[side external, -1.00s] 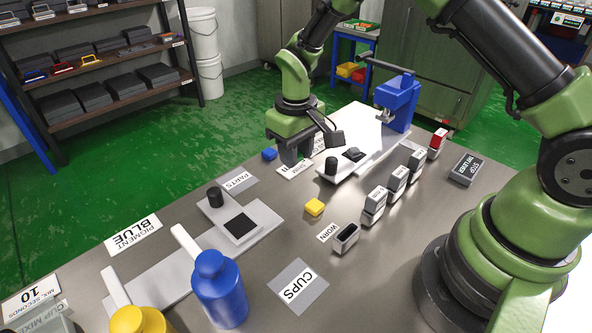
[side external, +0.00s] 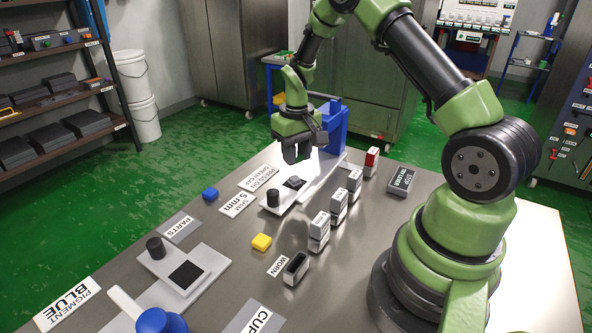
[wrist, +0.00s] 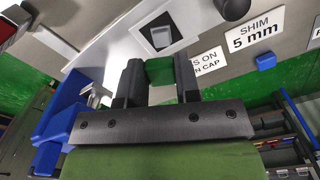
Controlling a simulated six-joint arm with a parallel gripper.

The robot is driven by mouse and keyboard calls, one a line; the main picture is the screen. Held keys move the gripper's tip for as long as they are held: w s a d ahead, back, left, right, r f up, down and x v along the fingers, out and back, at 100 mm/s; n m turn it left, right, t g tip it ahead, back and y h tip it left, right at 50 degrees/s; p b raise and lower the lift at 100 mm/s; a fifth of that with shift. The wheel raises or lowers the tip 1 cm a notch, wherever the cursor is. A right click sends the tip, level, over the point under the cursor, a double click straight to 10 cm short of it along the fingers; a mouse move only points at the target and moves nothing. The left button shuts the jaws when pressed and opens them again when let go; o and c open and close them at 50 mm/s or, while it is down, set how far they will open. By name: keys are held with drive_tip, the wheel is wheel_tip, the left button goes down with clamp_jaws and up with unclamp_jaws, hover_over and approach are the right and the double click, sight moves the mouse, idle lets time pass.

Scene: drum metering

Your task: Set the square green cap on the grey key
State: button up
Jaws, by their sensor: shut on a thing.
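The square green cap (wrist: 159,71) is pinched between the two dark fingers of my gripper (wrist: 159,80) in the wrist view. In the side view my gripper (side external: 296,155) is shut above the far end of the white fixture plate (side external: 310,182), and the cap cannot be made out there. The grey key (wrist: 160,37) stands on a black square pad (wrist: 150,26) in the wrist view, just ahead of the cap and apart from it in the picture. The black pad also shows in the side view (side external: 294,182). How high the cap is above the key is hard to tell.
A black post (side external: 273,199) stands on the same plate. A blue press (side external: 333,125) is behind my gripper. A blue block (side external: 210,194) and a yellow block (side external: 261,242) lie on the table. Several labelled blocks (side external: 338,207) stand in a row to the right.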

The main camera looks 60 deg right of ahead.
sight(296, 179)
drive_tip(key=shift+f, duration=2.25)
drive_tip(key=o, duration=0.9)
drive_tip(key=shift+f, duration=0.1)
